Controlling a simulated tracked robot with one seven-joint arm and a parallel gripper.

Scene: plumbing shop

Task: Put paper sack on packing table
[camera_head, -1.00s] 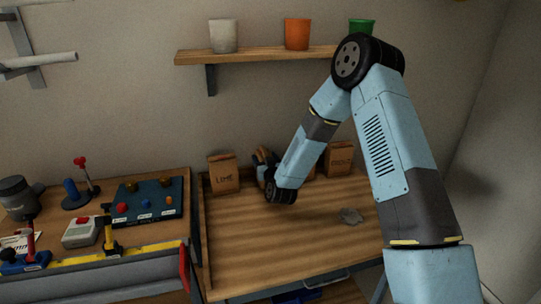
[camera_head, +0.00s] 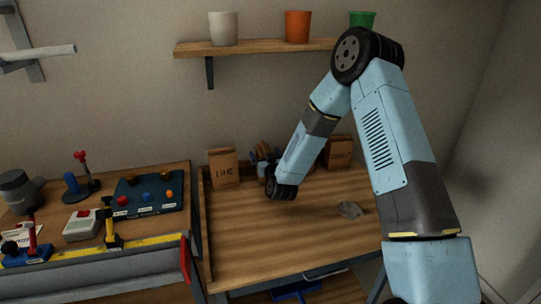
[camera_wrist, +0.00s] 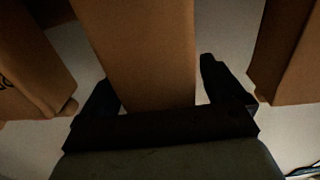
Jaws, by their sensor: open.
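A brown paper sack (camera_wrist: 145,50) stands between the fingers of my gripper (camera_wrist: 160,92) in the wrist view. The fingers are open, one on each side of it; I cannot tell whether they touch it. In the head view my gripper (camera_head: 265,163) is at the back of a wooden table (camera_head: 270,235), and my arm hides most of the middle sack. A sack marked LIME (camera_head: 223,170) stands to its left. Another sack (camera_head: 339,151) stands to its right, partly behind my arm. The outer sacks also flank the wrist view. Which surface is the packing table is unclear.
A grey stone-like piece (camera_head: 350,209) lies on the wooden table. A bench with tools and a dark panel (camera_head: 148,194) stands at the left. A shelf (camera_head: 255,47) with several pots hangs above. The wooden table's front is clear.

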